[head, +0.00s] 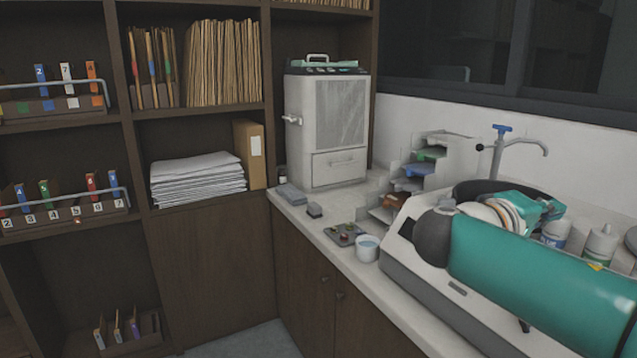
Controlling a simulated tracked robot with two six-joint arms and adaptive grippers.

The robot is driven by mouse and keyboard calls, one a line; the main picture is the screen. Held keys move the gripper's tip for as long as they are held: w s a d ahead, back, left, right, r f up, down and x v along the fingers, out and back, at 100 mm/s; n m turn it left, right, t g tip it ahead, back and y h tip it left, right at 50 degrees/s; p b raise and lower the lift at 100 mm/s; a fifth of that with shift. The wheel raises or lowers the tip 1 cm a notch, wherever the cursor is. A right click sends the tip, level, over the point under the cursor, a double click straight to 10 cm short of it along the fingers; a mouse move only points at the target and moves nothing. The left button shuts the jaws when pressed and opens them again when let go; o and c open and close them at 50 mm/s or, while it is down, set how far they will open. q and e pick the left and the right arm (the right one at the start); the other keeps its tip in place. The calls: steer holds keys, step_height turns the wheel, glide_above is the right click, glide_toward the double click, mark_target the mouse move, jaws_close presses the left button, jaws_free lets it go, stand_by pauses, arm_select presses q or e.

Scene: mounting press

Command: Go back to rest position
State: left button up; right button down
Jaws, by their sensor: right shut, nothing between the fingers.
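My right arm comes in from the right, large and teal, across the lower right of the head view. Its far end, with my right gripper (535,206), is folded back above the counter's right part, near a grey-white machine. The gripper is shut and empty, as far as it shows; the arm's bend partly hides it, and its fingertips are hard to make out. My left gripper and left arm are not in view.
The grey-white machine (422,290) lies under my right arm. A white cabinet unit (325,130), a stepped rack (440,152), a cup (367,248), a small tray (344,234), white bottles (600,243) and a tap (499,155) stand on the counter. Shelves (130,135) fill the left; floor (245,342) shows below.

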steer(key=w+a+f+n+y+p, duration=0.15)
steer(key=a+f+y, duration=0.25)
steer(key=f, duration=0.8)
steer(key=a+f+n+g+y, duration=0.1)
steer(key=a+f+n+y, duration=0.2)
steer(key=f, duration=0.8)
steer(key=w+a+f+n+y+p, duration=0.1)
steer(key=a+f+n+y, duration=0.25)
steer(key=f, duration=0.85)
arm_select(q)
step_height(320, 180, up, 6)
steer(key=p, duration=0.3)
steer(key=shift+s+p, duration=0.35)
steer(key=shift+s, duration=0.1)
arm_select(e)
steer(key=s+a+f+m+g+y, duration=0.2)
steer(key=s+a+f+m+y, duration=0.3)
steer(key=s+a+f, duration=0.3)
steer(key=s+a+f+m+g+y, duration=0.1)
steer(key=s+a+f+m+y, duration=0.4)
steer(key=s+f, duration=0.9)
steer(key=s+a+m, duration=0.1)
steer(key=s+a, duration=0.1)
steer(key=a, duration=0.1)
steer(key=shift+s+a+g, duration=0.35)
steer(key=shift+g, duration=0.05)
